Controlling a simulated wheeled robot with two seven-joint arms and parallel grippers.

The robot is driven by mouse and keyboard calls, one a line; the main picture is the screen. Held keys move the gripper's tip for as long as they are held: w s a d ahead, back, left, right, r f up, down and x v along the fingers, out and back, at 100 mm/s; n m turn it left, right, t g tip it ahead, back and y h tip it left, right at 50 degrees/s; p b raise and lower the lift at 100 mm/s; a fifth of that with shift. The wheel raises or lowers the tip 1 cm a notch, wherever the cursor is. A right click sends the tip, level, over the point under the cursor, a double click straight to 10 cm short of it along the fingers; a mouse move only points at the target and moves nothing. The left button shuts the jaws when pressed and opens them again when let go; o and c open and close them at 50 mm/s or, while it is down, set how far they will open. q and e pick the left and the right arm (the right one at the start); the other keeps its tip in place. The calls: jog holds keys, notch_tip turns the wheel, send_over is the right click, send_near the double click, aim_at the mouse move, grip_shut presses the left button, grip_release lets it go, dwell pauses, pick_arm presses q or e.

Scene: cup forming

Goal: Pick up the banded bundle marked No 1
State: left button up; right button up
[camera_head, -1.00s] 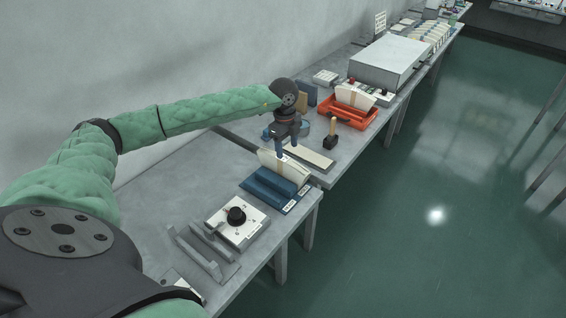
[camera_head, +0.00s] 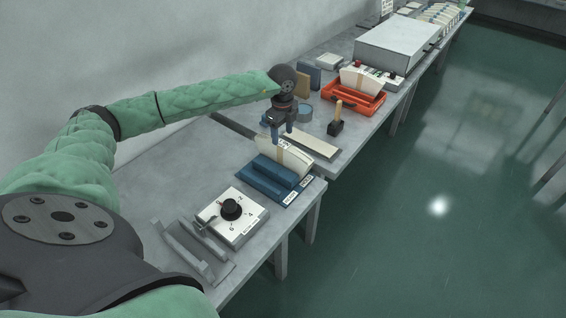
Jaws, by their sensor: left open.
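A cream banded bundle (camera_head: 267,151) stands upright in the blue holder (camera_head: 272,182) on the near table. It has a tan band and a small mark near its top, too small to read. My right gripper is not in view.
A white box with a black knob (camera_head: 231,209) and a grey bracket (camera_head: 188,250) stand nearer me. Beyond the holder are a flat cream board (camera_head: 309,145), a wooden-handled black stamp (camera_head: 336,126) and a large grey box (camera_head: 397,52). The wall runs along the left.

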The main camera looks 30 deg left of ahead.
aim_at(283, 144)
pick_arm(q)
jog(key=shift+f+b, duration=0.3)
jog(key=shift+f, duration=0.6)
jog(key=shift+f+p, duration=0.6)
jog(key=shift+f, duration=0.5)
jog(key=f+p, duration=0.3)
jog(key=f, duration=0.1)
jog(key=shift+w, duration=0.25)
jog(key=shift+f, duration=0.65)
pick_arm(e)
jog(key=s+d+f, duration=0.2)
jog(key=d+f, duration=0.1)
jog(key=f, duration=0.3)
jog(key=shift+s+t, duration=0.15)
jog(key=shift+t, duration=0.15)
pick_arm(q)
grip_shut()
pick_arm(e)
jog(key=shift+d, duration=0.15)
